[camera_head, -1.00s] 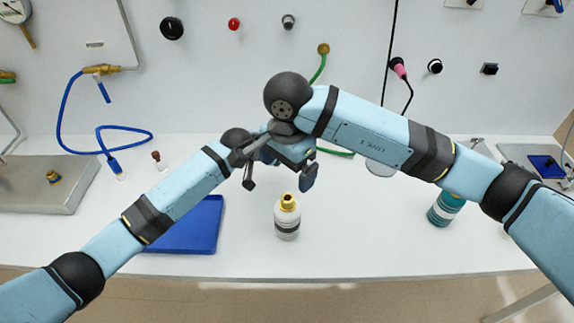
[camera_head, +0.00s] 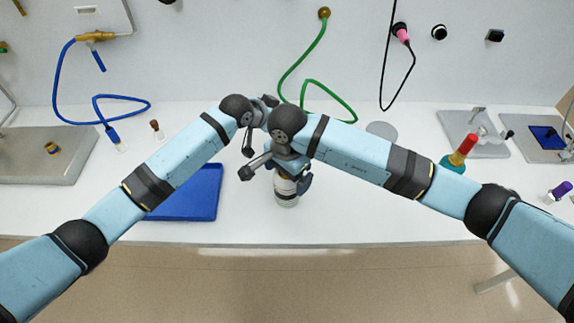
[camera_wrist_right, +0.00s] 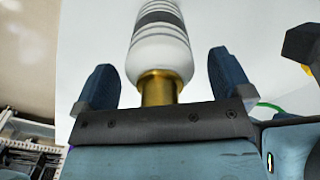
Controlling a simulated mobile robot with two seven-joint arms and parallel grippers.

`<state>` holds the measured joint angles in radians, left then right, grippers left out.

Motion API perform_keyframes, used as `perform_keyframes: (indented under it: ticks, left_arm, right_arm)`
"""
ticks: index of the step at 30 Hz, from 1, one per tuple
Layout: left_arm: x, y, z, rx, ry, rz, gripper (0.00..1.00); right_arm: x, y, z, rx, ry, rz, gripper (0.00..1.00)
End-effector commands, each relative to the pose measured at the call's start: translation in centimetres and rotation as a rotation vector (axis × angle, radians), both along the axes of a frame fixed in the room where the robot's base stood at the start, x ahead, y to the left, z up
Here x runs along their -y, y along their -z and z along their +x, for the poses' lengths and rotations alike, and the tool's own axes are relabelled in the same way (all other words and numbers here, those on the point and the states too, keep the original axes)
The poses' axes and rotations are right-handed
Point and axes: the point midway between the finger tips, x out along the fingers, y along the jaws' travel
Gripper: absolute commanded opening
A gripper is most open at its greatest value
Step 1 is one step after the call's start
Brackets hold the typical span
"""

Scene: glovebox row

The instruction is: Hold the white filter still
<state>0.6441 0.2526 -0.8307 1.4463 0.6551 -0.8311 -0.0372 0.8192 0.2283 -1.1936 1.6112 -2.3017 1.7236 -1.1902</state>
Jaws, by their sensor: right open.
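The white filter (camera_head: 286,197), a bottle-like body with dark bands and a brass neck, stands on the white bench in the head view. My right gripper (camera_head: 288,176) is over its top and hides part of it. In the right wrist view the filter (camera_wrist_right: 160,45) and its brass neck lie between the two blue-grey fingers (camera_wrist_right: 160,72), which are open with a gap on each side. My left gripper (camera_head: 246,162) is just left of the right one, its dark fingers apart with nothing seen between them. A dark part at the wrist view's right edge looks like it.
A blue tray (camera_head: 190,195) lies left of the filter. A green hose (camera_head: 305,75) hangs behind the grippers, a blue hose (camera_head: 62,95) at left. A teal bottle with a red top (camera_head: 460,155) stands right, near my right arm. The bench front is clear.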

Motion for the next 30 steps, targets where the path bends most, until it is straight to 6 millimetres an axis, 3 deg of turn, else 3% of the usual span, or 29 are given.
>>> perform_keyframes:
  ticks: [7,15,30]
  left_arm:
    - [0.0,0.0,0.0,0.0,0.0,0.0,0.43]
    - [0.0,0.0,0.0,0.0,0.0,0.0,0.43]
    - [0.0,0.0,0.0,0.0,0.0,0.0,0.43]
  right_arm:
    - [-0.01,0.06,-0.01,0.0,0.0,0.0,0.97]
    - [-0.01,0.04,-0.01,0.0,0.0,0.0,0.36]
    - [-0.01,0.02,-0.01,0.0,0.0,0.0,0.36]
